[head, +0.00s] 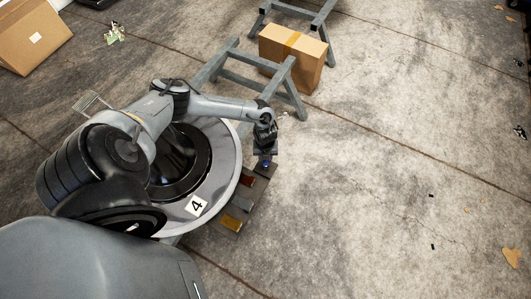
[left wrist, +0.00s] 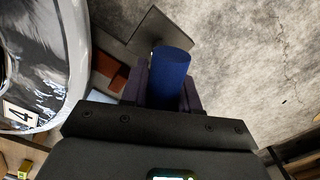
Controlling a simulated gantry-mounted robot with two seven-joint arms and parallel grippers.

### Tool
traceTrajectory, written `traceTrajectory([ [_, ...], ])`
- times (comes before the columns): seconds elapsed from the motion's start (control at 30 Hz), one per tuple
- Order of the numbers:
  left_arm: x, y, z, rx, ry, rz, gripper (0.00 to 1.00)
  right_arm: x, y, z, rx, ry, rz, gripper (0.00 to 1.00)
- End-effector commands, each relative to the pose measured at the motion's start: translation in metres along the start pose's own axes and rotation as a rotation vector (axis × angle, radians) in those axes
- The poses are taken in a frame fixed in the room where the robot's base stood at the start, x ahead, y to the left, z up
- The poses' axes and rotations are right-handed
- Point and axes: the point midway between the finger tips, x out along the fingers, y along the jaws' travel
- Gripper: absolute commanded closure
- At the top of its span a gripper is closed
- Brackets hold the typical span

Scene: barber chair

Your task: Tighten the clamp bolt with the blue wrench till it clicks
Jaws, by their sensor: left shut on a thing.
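My left gripper (head: 265,148) is over the far end of a narrow dark tray (head: 231,224), beside the round base. In the left wrist view its two fingers (left wrist: 167,92) are shut on an upright blue cylinder, which looks like the handle of the blue wrench (left wrist: 172,68). A small blue spot of the wrench (head: 266,164) shows just below the gripper in the head view. The wrench's jaw end is hidden. I cannot make out the clamp bolt in either view. My right gripper is not in view.
The round grey base (head: 225,180) carries a "4" label (head: 196,205) and stands left of the tray. The tray holds reddish and yellow patches. Grey sawhorses (head: 290,88) and a cardboard box (head: 300,60) stand behind. The concrete floor to the right is mostly clear.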

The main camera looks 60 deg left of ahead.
Motion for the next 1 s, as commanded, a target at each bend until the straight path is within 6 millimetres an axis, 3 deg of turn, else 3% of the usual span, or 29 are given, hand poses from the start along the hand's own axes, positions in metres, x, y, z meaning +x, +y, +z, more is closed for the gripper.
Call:
traceTrajectory([
  [0.03, -0.005, 0.000, 0.000, -0.042, 0.000, 0.000, 1.00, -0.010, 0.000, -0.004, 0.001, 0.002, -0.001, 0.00],
  [0.17, -0.003, 0.000, 0.001, -0.099, -0.001, -0.001, 1.00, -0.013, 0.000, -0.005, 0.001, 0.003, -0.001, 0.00],
  [1.0, -0.051, -0.001, 0.001, -0.099, -0.001, -0.001, 1.00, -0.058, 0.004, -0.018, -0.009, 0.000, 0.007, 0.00],
])
